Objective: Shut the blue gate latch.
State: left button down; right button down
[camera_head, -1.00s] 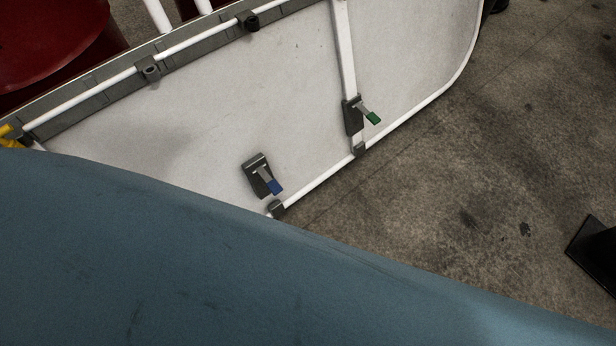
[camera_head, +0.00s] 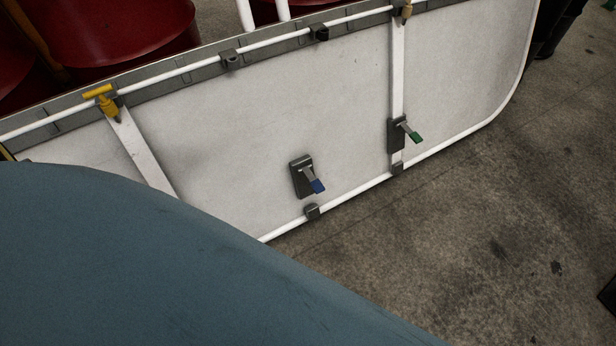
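The blue gate latch (camera_head: 308,178) is on the white gate panel (camera_head: 240,140), near its lower edge and right of the picture's middle line at centre. It has a dark grey base plate and a metal lever with a blue tip that sticks out from the panel, down to the right. A similar latch with a green tip (camera_head: 408,133) is further right, on a white upright strip. Neither of my grippers shows in the head view, and nothing touches the blue latch.
A large blue rounded surface (camera_head: 150,270) fills the lower left and hides part of the panel's lower edge. Red drums (camera_head: 110,35) stand behind. Bare concrete floor (camera_head: 470,240) lies at the right.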

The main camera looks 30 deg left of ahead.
aim_at(316, 184)
jog(key=z, duration=0.45)
jog(key=k, duration=0.15)
jog(key=u, duration=1.25)
